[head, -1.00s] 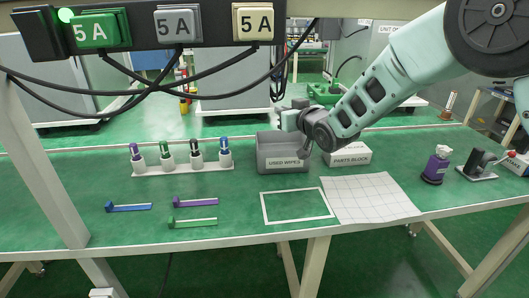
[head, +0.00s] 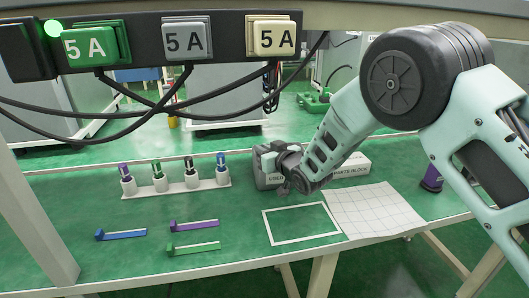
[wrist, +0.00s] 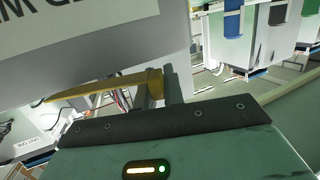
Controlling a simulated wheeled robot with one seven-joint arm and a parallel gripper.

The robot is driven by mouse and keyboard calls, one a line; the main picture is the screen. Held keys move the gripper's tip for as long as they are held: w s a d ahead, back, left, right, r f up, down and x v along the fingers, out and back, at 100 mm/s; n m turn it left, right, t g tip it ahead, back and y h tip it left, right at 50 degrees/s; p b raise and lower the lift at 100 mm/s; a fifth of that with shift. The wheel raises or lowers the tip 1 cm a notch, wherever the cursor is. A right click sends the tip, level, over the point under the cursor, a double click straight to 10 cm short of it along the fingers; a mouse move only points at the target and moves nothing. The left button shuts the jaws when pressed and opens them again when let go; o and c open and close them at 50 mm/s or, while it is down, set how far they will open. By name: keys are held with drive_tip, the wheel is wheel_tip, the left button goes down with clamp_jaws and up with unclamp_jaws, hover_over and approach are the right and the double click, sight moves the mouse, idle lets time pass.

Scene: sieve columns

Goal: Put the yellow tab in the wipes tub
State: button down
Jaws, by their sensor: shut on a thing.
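In the wrist view my gripper (wrist: 159,88) is shut on the thick end of the yellow tab (wrist: 108,87). The tab's thin strip sticks out to the left.
A white PARTS BLOCK box (head: 352,167) stands right of the tub. A white rack (head: 180,192) of coloured-topped columns stands left. Blue (head: 122,234), purple (head: 195,226) and green (head: 193,248) tabs lie in front. A white outline (head: 300,224) and grid sheet (head: 372,210) are clear.

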drive_tip(key=shift+f, duration=0.3)
drive_tip(key=shift+f, duration=0.1)
drive_tip(key=shift+f+b, duration=0.5)
drive_tip(key=shift+b, duration=0.1)
drive_tip(key=c, duration=1.5)
unclamp_jaws()
